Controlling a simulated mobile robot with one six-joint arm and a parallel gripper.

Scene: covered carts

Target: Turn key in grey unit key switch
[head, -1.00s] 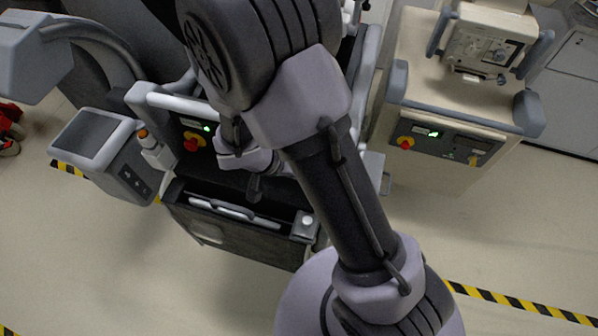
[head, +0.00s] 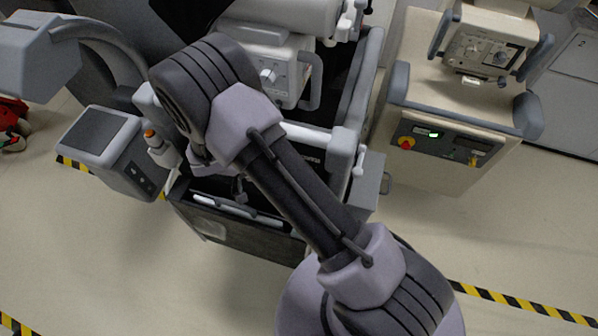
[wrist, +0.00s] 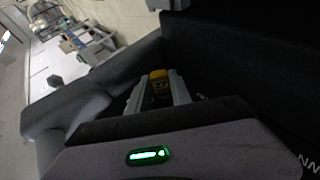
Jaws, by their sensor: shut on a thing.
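The grey unit (head: 262,242) stands left of centre in the head view; my arm crosses in front of its control panel and hides the key switch there. In the wrist view my gripper (wrist: 157,92) shows two pale grey fingers. They are closed around a small yellow and black piece, which looks like the key (wrist: 158,80). The key's lower part and the switch cannot be made out behind the dark edge below.
A beige unit (head: 440,165) with a red knob, green display and yellow key stands to the right. A grey screen box (head: 110,150) and an orange-tipped bottle (head: 160,152) are at the left. Floor in front is free, with striped tape. A green light (wrist: 149,155) glows in the wrist view.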

